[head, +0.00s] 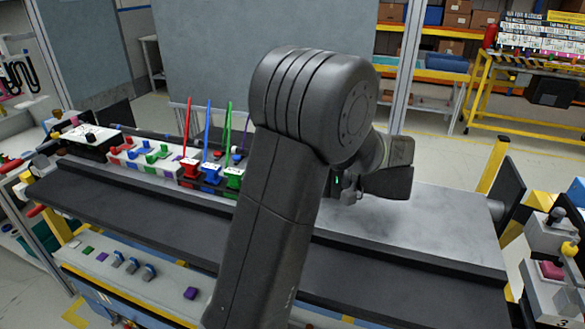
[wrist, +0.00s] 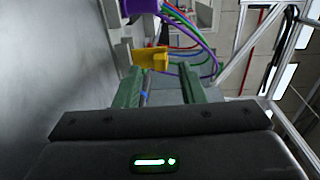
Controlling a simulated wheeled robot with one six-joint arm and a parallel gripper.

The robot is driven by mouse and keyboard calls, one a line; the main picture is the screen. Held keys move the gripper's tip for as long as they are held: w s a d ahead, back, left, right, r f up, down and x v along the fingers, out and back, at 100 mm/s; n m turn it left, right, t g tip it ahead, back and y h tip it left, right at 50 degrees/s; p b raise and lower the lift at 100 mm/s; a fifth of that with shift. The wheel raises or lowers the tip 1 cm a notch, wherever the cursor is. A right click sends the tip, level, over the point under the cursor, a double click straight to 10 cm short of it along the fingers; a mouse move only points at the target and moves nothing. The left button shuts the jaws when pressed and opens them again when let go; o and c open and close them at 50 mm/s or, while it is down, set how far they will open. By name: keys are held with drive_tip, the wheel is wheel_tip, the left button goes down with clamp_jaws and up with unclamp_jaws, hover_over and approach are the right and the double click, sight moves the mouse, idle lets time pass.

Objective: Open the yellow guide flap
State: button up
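The yellow guide flap (wrist: 151,57) shows in the wrist view, just beyond my gripper's fingertips and nearer the left finger. It sits beside a pale grey bracket (wrist: 121,50). My gripper (wrist: 161,72) is open, its two green fingers apart with nothing held between them. Whether the left fingertip touches the flap, I cannot tell. In the head view my arm covers the middle of the bench, and the flap and my fingertips are hidden behind it.
Purple, red, green and blue cables (wrist: 205,50) curve beyond the flap, near a purple part (wrist: 142,6). A grey surface (wrist: 45,80) lies close on the left. In the head view, red (head: 190,168), blue (head: 210,173) and green (head: 233,178) connectors stand left of my arm.

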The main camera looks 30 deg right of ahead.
drive_tip(key=v, duration=0.3)
drive_tip(key=p+v, duration=0.1)
drive_tip(key=v, duration=0.4)
drive_tip(key=shift+s+d+r, duration=0.3)
drive_tip(key=shift+r, duration=0.05)
drive_tip(key=p+v, duration=0.1)
drive_tip(key=p, duration=0.3)
drive_tip(key=shift+s+d+r, duration=0.1)
drive_tip(key=shift+s+d, duration=0.15)
drive_tip(key=shift+s+d+p, duration=0.25)
drive_tip(key=shift+s+p, duration=0.1)
drive_tip(key=shift+p, duration=0.6)
drive_tip(key=shift+f, duration=0.3)
drive_tip(key=shift+f+b, duration=0.15)
drive_tip(key=shift+b, duration=0.3)
drive_tip(key=shift+w+a+f+b, duration=0.15)
drive_tip(key=shift+w+a+b, duration=0.15)
drive_tip(key=shift+b, duration=0.6)
drive_tip(key=w+a+b, duration=0.1)
drive_tip(key=b, duration=0.2)
drive_tip(key=shift+w, duration=0.1)
drive_tip(key=x, duration=1.1)
drive_tip(key=shift+a+b, duration=0.1)
drive_tip(key=shift+b, duration=0.25)
